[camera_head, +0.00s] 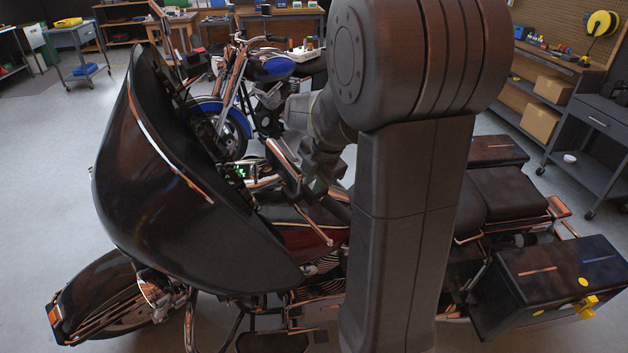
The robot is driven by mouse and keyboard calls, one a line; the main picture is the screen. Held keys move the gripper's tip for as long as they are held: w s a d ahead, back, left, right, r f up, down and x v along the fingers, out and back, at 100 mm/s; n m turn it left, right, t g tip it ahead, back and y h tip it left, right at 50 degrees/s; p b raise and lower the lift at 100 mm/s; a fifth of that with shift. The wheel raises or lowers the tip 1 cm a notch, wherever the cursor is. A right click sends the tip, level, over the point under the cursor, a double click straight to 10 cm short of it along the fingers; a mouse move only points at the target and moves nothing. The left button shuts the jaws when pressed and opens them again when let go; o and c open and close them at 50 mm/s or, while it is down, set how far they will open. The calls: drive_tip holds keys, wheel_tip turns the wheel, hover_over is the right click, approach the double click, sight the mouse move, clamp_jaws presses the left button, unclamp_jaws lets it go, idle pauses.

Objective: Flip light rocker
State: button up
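A dark touring motorcycle (195,225) with a large glossy fairing fills the middle of the head view, its front wheel at lower left. A dash area with small green-lit marks (240,172) shows behind the fairing. I cannot make out the light rocker; it is too small or hidden. My gripper (316,187) is at the end of my arm, low over the handlebar area in front of the tank. It is small and dark against the bike's parts. I cannot tell whether its fingers are open or apart from the bike.
My arm covers much of the bike's middle. A black pannier (550,280) with a yellow piece is at lower right, by the seat (505,193). A blue motorcycle (268,68) stands behind. A grey cart (600,130) is at right.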

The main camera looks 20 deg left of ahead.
clamp_jaws()
drive_tip(key=shift+w+d+g+y+b, duration=0.15)
drive_tip(key=shift+w+g+y+b, duration=0.25)
drive_tip(key=shift+g, duration=0.5)
drive_tip(key=shift+r+n+g+y+b, duration=0.15)
drive_tip(key=shift+n+g+y+b, duration=0.15)
drive_tip(key=shift+g, duration=0.3)
drive_tip(key=o, duration=0.7)
unclamp_jaws()
drive_tip(key=shift+c, duration=0.2)
drive_tip(key=shift+d, duration=0.1)
drive_tip(key=v, duration=1.3)
drive_tip(key=shift+r+b, duration=0.35)
drive_tip(key=shift+b, duration=0.05)
drive_tip(key=shift+f, duration=0.1)
